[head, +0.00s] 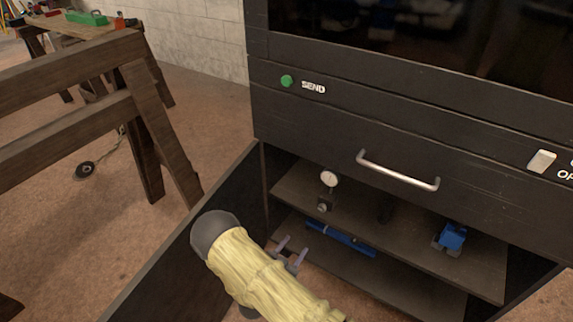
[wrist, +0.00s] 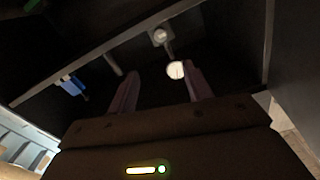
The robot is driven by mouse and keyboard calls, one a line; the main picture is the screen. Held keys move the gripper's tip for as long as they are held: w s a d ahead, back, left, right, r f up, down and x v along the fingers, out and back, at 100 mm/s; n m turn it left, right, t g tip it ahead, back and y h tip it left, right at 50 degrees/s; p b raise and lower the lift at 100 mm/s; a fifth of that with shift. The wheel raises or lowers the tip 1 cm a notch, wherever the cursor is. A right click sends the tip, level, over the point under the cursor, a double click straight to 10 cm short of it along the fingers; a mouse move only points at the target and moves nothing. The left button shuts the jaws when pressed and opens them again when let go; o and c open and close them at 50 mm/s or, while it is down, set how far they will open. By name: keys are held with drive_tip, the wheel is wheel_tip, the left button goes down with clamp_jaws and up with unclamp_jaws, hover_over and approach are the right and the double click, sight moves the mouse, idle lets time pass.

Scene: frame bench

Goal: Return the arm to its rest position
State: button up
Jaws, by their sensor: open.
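My gripper (head: 289,252) is at the front of an open lower cabinet, low in the head view. Its two purple-grey fingers are apart with nothing between them. The wrist view also shows the open fingers (wrist: 158,92), pointing into the dark cabinet. My arm, in a pale yellow sleeve, reaches in from the bottom of the head view and hides part of the cabinet's lower left.
The cabinet shelf (head: 400,240) holds a white dial gauge (head: 329,179) and a blue item (head: 452,236). A blue bar (head: 340,240) lies lower. The open door (head: 185,262) stands left of my arm. A drawer handle (head: 398,171) juts out above. A wooden trestle (head: 150,130) stands left.

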drive_tip(key=w+d+r+n+g+y, duration=0.1)
drive_tip(key=w+r+n+g+y, duration=0.35)
drive_tip(key=r+y, duration=0.6)
drive_tip(key=s+d+r+n+g, duration=0.3)
drive_tip(key=s+d+r+g, duration=0.15)
drive_tip(key=s+r, duration=0.4)
drive_tip(key=s+d+r+n+g, duration=0.25)
drive_tip(key=s+d+r, duration=0.3)
drive_tip(key=s, duration=0.55)
wheel_tip(320, 180, up, 33)
drive_tip(key=p, duration=3.2)
drive_tip(key=shift+a+f+p, duration=0.15)
drive_tip(key=shift+a+p, duration=0.1)
drive_tip(key=shift+p, duration=0.1)
drive_tip(key=shift+g, duration=0.25)
